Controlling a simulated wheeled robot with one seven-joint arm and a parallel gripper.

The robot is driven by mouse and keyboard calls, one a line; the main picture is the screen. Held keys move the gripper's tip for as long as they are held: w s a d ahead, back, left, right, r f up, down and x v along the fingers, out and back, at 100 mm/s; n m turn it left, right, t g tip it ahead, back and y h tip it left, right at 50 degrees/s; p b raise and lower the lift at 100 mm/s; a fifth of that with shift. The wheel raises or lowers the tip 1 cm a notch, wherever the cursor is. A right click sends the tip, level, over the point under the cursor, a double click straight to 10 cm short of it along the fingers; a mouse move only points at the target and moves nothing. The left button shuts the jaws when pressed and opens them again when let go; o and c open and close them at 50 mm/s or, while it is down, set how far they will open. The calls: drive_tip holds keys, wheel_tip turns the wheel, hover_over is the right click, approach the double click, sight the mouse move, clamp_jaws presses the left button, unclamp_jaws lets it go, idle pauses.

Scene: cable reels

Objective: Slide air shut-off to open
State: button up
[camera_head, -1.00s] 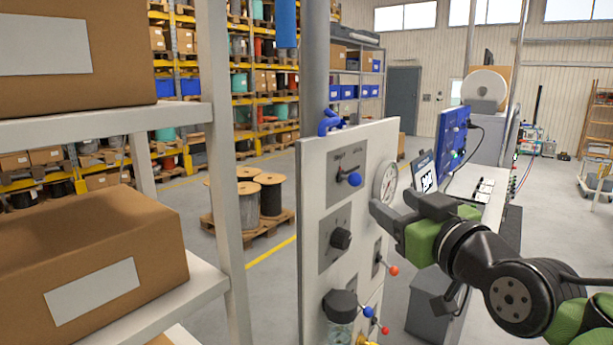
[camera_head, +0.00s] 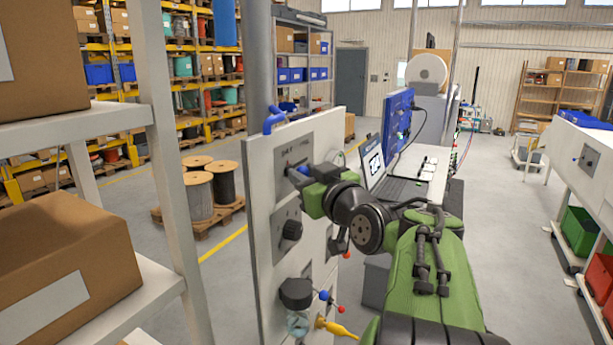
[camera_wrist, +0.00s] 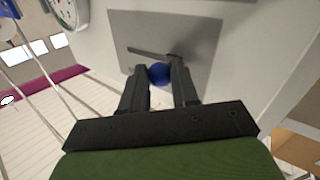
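The air shut-off is a grey plate (camera_head: 292,153) high on the white panel, with a slot and lettering too small to read surely. Its blue ball knob (camera_wrist: 159,74) shows in the wrist view, near the right end of the dark slot (camera_wrist: 148,53). My gripper (camera_wrist: 158,72) has one finger on each side of the knob, with little or no gap. I cannot tell whether the fingers press on it. In the head view my gripper (camera_head: 295,174) is at the plate and hides the knob.
Below on the panel are a black rotary knob (camera_head: 292,230), a dark round-topped regulator (camera_head: 296,292) and a yellow fitting (camera_head: 337,328). A round gauge (camera_wrist: 68,12) lies beside the plate. A shelf with boxes (camera_head: 58,255) stands close at left.

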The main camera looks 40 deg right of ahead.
clamp_jaws()
drive_tip(key=shift+d, duration=0.1)
drive_tip(key=d, duration=0.2)
drive_tip(key=w+d, duration=0.1)
drive_tip(key=d, duration=0.1)
drive_tip(key=w+d, duration=0.1)
drive_tip(key=d, duration=0.1)
drive_tip(key=shift+w+d, duration=0.2)
drive_tip(key=shift+d, duration=0.2)
drive_tip(key=shift+a+r, duration=0.1)
drive_tip(key=shift+o, duration=0.5)
unclamp_jaws()
drive_tip(key=o, duration=0.5)
drive_tip(key=shift+d, duration=0.2)
drive_tip(key=shift+c, duration=0.2)
drive_tip(key=shift+a, duration=0.1)
